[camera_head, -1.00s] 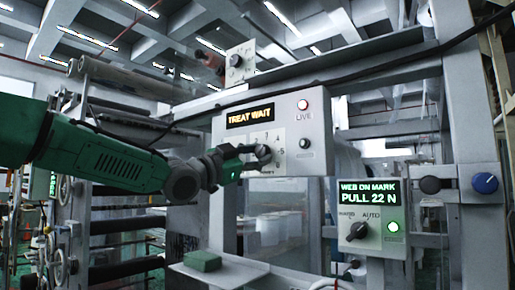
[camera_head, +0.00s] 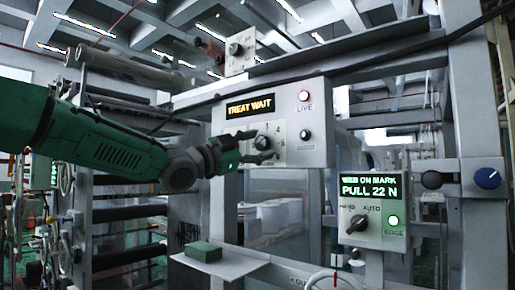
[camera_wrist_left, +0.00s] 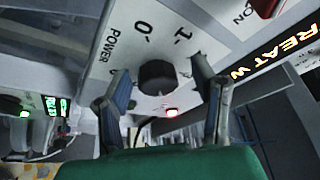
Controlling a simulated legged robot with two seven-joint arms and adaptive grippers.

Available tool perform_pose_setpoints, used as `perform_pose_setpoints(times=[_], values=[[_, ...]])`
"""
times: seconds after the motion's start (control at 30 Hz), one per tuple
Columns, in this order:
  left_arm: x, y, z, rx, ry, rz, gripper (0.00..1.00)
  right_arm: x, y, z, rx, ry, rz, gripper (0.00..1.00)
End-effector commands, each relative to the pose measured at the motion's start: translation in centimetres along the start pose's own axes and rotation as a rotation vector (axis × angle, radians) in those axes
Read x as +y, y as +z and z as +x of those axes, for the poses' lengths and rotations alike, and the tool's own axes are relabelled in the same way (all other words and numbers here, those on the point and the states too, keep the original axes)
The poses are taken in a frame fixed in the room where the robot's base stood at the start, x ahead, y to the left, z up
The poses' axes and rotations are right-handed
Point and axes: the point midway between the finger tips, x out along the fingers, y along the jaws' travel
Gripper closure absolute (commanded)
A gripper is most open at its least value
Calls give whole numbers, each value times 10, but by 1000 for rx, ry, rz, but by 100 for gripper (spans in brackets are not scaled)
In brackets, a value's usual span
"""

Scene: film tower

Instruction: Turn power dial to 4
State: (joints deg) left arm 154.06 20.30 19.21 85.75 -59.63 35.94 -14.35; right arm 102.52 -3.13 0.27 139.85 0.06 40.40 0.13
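The black power dial (camera_head: 263,142) sits on a pale panel (camera_head: 291,153) under an amber TREAT WAIT display (camera_head: 249,106). Numbers 4 and 5 show to its right. My left gripper (camera_head: 254,147) is in front of the dial from the left, fingers apart. In the left wrist view the dial (camera_wrist_left: 158,77) is seen between the two open fingers (camera_wrist_left: 160,70), with gaps on both sides. POWER, 0 and 1 are printed beside it there. I cannot tell which number the dial points to. My right gripper is out of view.
A red LIVE lamp (camera_head: 304,96) and small knob (camera_head: 304,134) are right of the dial. Below right is a box with a green PULL 22 N screen (camera_head: 369,190) and selector (camera_head: 357,224). A blue knob (camera_head: 487,178) is on the right post. A green block (camera_head: 204,251) lies on a ledge.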

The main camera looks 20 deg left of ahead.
Motion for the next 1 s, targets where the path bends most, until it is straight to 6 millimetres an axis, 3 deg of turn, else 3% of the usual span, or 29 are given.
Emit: perform_pose_setpoints(times=[0.33, 0.7, 1.0], values=[[1, 0, -12, -2, 3, 0, 47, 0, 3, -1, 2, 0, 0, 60], [1, 2, -86, -1, 2, -4, 47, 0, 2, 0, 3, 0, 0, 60], [2, 4, -116, -3, 4, -2, 47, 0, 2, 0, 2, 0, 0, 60]])
